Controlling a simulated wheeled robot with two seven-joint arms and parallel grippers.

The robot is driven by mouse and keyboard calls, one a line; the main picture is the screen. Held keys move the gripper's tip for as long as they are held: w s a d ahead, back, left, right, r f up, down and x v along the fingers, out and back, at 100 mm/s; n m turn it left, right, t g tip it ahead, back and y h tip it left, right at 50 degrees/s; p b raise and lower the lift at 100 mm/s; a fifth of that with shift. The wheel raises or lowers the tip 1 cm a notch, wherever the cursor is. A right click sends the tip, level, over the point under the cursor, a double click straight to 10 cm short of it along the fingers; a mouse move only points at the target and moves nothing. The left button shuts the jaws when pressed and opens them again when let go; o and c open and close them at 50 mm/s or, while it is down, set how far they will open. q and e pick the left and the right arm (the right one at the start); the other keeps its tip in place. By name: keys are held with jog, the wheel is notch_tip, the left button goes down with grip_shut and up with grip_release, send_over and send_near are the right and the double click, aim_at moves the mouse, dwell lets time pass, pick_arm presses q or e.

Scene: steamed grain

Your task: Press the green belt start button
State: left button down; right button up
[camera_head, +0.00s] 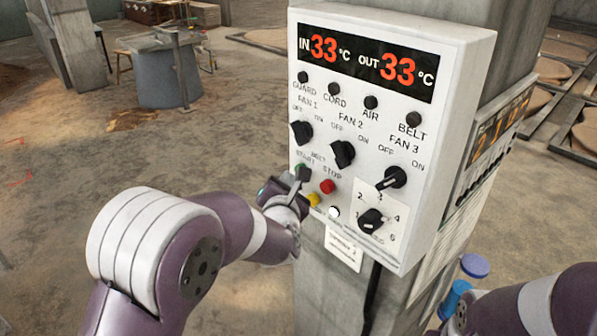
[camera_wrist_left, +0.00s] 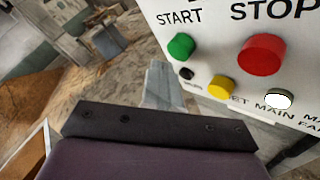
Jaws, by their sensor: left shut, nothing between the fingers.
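The green start button (camera_head: 303,170) is on the lower left of a white control box (camera_head: 445,60), under the START label. It also shows in the left wrist view (camera_wrist_left: 181,46), uncovered. My left gripper (camera_head: 297,184) is shut and empty, with its fingertips close to the green button in the head view. In the left wrist view the fingertips (camera_wrist_left: 158,68) appear just left of and below the button. I cannot tell whether they touch it. My right arm comes in at the lower right; its gripper's jaws cannot be made out.
A red STOP button (camera_head: 327,187) is right of the green one, with a yellow button (camera_head: 313,200) and a white button (camera_head: 334,212) below. Black knobs (camera_head: 343,154) sit above and to the right. A blue-grey tub (camera_head: 168,75) stands far behind on open floor.

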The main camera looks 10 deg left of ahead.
dwell(0.8)
pick_arm(q)
jog(key=shift+w+d+b, duration=0.3)
jog(key=shift+w+b, duration=0.05)
jog(key=shift+b, duration=0.15)
jog(key=shift+w+d, duration=0.25)
jog(key=shift+w, duration=0.15)
dwell(0.7)
jog(key=shift+b, duration=0.3)
jog(key=shift+s+a+b, duration=0.55)
jog(key=shift+s+b, duration=0.2)
